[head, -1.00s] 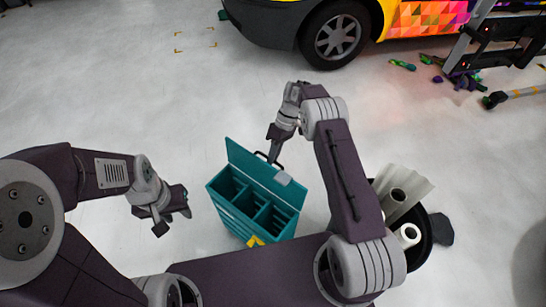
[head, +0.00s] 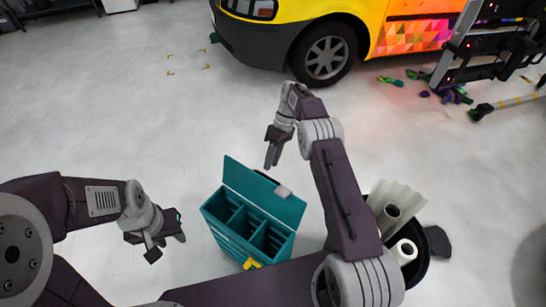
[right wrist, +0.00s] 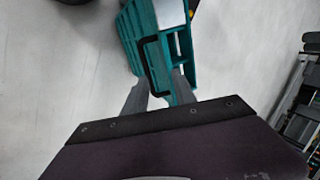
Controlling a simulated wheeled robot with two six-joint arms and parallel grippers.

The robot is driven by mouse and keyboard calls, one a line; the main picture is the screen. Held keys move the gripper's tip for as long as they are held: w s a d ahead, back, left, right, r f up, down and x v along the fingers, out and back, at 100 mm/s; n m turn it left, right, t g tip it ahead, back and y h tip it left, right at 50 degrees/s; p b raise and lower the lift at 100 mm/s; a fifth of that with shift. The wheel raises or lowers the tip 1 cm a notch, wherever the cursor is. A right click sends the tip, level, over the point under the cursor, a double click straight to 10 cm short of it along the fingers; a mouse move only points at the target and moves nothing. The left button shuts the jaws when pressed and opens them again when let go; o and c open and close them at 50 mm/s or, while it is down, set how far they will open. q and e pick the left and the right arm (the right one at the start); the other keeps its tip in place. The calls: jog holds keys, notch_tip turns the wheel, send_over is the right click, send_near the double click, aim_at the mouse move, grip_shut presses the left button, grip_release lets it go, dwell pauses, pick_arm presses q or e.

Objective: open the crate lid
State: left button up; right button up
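The teal crate (head: 222,231) stands on the floor in front of me, with several compartments showing. Its lid (head: 250,185) is swung up and stands open at the far side of the crate. A dark handle (right wrist: 149,68) on the lid shows in the right wrist view, beyond my fingertips. My right gripper (head: 271,158) is above the lid's top edge in the head view, apart from it.
A yellow van (head: 285,35) is at the back, with a dark frame (head: 480,45) at the upper right. The floor left of the crate is clear.

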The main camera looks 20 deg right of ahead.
jog(key=shift+v, duration=0.9)
jog(key=shift+c, duration=0.2)
